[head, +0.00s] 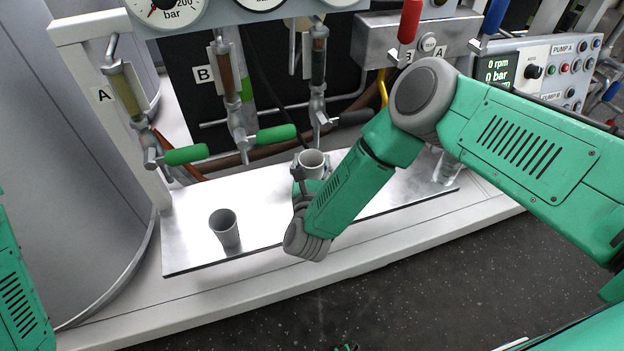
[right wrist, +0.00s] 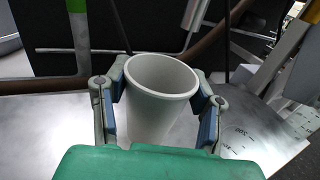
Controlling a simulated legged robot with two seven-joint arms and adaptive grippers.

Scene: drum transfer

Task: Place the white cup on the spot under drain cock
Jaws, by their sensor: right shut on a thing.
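A white cup (right wrist: 155,105) stands upright between the fingers of my right gripper (right wrist: 163,90) in the right wrist view. In the head view the same cup (head: 312,160) shows above my right gripper (head: 303,180), partly hidden by it. It is near the third drain cock (head: 318,85), slightly left of and below its outlet. I cannot tell whether the cup touches the metal shelf. A second, grey-looking cup (head: 226,230) stands on the shelf at the left. My left gripper is not in view; only part of my left arm shows at the left edge.
The metal shelf (head: 190,235) has bare room around the left cup. Two drain cocks with green handles (head: 185,155) (head: 275,133) hang over its back. A grey drum (head: 70,150) stands at the left. A pump panel (head: 545,75) is at the right.

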